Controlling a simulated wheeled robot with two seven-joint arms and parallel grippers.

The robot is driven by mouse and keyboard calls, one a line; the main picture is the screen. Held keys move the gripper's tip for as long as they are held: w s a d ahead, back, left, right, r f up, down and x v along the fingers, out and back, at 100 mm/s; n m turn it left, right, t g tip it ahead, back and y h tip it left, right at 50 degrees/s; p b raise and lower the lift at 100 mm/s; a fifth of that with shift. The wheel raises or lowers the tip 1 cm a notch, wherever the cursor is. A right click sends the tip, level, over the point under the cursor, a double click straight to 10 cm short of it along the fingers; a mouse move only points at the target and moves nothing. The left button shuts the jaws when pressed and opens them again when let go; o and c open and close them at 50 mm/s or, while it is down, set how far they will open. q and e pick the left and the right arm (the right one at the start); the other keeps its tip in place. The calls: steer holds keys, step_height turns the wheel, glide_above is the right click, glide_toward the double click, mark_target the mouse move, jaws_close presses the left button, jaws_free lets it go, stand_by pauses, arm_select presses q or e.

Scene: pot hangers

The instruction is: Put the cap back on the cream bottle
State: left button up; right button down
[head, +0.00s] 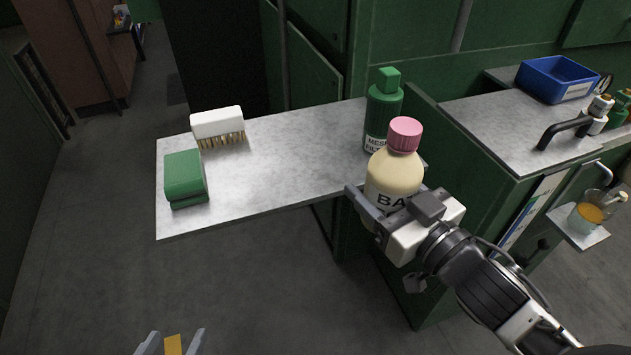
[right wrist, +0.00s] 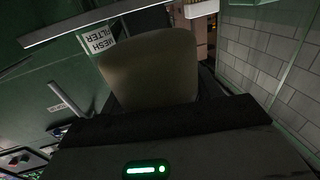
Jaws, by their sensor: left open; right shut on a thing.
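The cream bottle (head: 395,172) is upright, with dark letters on its front, near the right end of the grey shelf. A pink cap (head: 405,134) sits on top of its neck; I cannot tell how tightly. My right gripper (head: 386,203) is shut on the bottle's lower body and hides part of it. In the right wrist view the bottle (right wrist: 150,72) fills the space beyond the gripper, dim and blurred; its cap is not visible there. My left gripper (head: 171,342) is open at the bottom edge of the head view, well away from the bottle and mostly cut off.
A green bottle (head: 383,108) labelled mesh filter stands just behind the cream bottle. A white brush (head: 217,123) and a green sponge (head: 185,177) are at the left of the shelf (head: 285,165), whose middle is clear.

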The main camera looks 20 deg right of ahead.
steer(key=shift+s+f+n+y, duration=0.1)
steer(key=shift+f+n+y, duration=0.2)
steer(key=shift+f, duration=0.2)
steer(key=shift+r, duration=0.15)
steer(key=shift+a, duration=0.1)
steer(key=x, duration=1.3)
steer(key=shift+w+a, duration=0.2)
steer(key=shift+w, duration=0.1)
